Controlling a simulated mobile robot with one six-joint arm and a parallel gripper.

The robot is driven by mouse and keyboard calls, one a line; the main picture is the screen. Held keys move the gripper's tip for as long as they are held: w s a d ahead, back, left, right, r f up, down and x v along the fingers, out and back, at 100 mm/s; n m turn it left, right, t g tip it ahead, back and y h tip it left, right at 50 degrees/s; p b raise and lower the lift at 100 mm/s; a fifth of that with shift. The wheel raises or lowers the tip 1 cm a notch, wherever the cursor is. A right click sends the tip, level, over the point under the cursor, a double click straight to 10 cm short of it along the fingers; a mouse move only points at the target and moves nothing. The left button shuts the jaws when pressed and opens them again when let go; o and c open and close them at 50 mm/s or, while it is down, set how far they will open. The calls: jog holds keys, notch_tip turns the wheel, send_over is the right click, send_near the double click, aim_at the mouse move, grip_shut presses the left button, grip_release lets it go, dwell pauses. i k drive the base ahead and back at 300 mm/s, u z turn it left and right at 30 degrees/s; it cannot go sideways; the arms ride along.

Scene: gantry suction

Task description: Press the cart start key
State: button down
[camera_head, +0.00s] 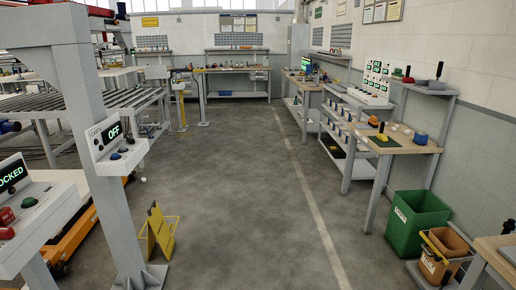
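A light grey control box (117,142) is fixed to a thick grey post in the left of the head view. Its label appears to start with "CART", and its lit display (113,132) reads "OFF". Nothing touches the box. My gripper is not in view.
A second console (40,215) at the left edge shows "OCKED", cut off, with red and green buttons. A yellow folding floor sign (160,232) stands beside the post's foot. Workbenches (400,142) and a green bin (415,222) line the right. The middle floor is clear.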

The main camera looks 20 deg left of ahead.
aim_at(29, 201)
jog(key=u, duration=0.1)
jog(key=i, duration=0.35)
jog(key=u, duration=4.5)
jog(key=i, duration=0.1)
jog(key=z, duration=3.15)
jog(key=k, duration=0.2)
jog(key=u, duration=2.15)
jog(key=k, duration=0.35)
jog(key=u, duration=0.05)
